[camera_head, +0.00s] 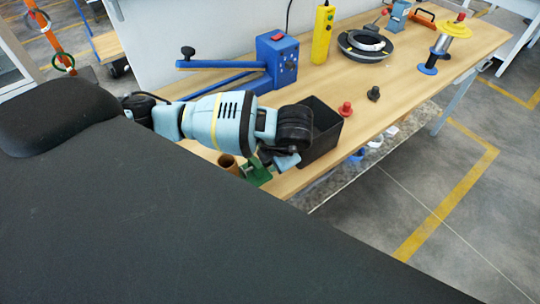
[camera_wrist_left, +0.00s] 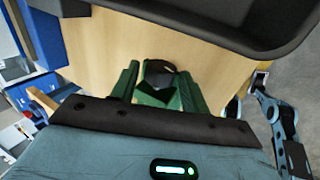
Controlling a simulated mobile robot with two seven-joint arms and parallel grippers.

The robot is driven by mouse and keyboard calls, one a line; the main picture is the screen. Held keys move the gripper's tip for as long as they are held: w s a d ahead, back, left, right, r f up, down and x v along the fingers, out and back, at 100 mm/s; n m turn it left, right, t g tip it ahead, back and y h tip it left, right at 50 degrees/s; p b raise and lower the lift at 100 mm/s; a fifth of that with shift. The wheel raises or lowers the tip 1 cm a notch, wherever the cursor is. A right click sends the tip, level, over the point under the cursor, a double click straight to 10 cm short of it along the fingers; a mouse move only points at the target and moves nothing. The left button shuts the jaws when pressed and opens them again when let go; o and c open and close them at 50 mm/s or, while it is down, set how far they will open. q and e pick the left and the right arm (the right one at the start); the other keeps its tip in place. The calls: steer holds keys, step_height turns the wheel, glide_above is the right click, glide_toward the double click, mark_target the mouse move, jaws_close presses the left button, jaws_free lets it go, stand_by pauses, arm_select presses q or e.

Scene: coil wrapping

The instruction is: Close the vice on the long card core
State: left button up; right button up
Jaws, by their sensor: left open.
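A brown card core (camera_head: 228,163), a tube with an open top, stands at the table's near edge. A green part (camera_head: 258,174), apparently the vice, is close to its right. The core's lower part is hidden by the dark surface in front. My left gripper (camera_head: 270,166) is low at the table's near edge, right of the core, and partly covers the green part. In the left wrist view, green parts (camera_wrist_left: 123,88) stand on both sides of a dark knob (camera_wrist_left: 160,72). I cannot tell there which green parts are fingers and which are vice. The left gripper is open. The right gripper is not visible.
A black bin (camera_head: 326,143) stands right beside my left wrist. A blue machine with a long arm (camera_head: 277,62) is behind it. A yellow pendant (camera_head: 322,35), a black ring (camera_head: 365,45) and small red (camera_head: 346,109) and black (camera_head: 374,93) knobs are farther right. Bare tabletop lies between them.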

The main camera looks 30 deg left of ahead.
arm_select(q)
steer(key=shift+d+t+y, duration=0.25)
steer(key=shift+t+y, duration=0.15)
steer(key=shift+y, duration=0.5)
steer(key=shift+f, duration=0.1)
steer(key=shift+s, duration=0.1)
